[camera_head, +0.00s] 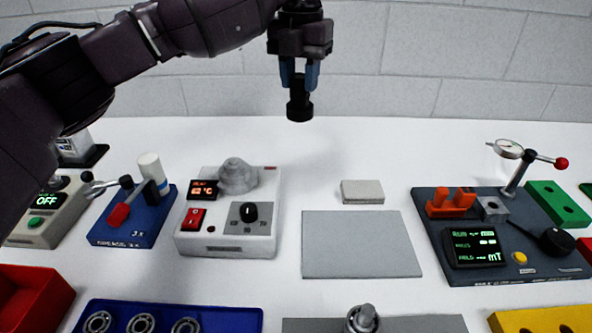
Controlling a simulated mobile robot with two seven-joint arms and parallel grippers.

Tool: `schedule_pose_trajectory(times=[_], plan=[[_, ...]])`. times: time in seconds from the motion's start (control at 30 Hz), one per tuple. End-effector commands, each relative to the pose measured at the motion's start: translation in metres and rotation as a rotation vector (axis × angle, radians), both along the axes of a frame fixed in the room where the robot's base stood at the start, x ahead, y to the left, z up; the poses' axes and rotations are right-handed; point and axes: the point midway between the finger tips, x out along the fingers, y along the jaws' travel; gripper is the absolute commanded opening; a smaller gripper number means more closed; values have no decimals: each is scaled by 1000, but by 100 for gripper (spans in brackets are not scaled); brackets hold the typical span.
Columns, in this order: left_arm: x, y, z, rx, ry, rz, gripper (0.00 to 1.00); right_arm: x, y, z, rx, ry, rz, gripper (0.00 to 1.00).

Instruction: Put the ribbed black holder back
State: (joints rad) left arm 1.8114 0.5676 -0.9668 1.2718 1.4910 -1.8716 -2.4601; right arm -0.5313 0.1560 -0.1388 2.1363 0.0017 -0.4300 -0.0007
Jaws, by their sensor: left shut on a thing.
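My left gripper (299,76) hangs in the upper middle of the head view, fingers pointing down. It is shut on a black holder (299,106), which hangs upright in the air with its wider round end at the bottom. Its upper part is between the blue-grey fingers; its ribs are too small to make out. The holder is well clear of the white table (350,150). My right gripper is not in view.
A white heater box (225,245) with a grey dome stands left of centre. A grey mat (360,245) and a small grey block (362,192) lie at centre. A dark gauge station (500,269) stands right. A blue bearing tray (233,318) and a blue-based lever press (139,230) are left.

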Motion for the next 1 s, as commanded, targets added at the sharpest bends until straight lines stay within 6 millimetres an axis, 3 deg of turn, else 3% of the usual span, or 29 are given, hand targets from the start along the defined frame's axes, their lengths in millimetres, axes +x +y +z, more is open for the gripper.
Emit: schedule_pose_trajectory(times=[0.03, 0.4, 0.53, 0.83, 1.0], plan=[[1, 1, -17, 2, 7, 0, 9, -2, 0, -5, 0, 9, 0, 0], [1, 1, -96, 1, 8, 3, 9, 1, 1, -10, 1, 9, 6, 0], [1, 1, -113, 0, 5, 3, 9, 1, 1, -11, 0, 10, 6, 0], [1, 1, -130, 1, 4, 3, 9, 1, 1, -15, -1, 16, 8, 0], [0, 1, -159, 1, 8, 2, 9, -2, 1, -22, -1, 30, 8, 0]])
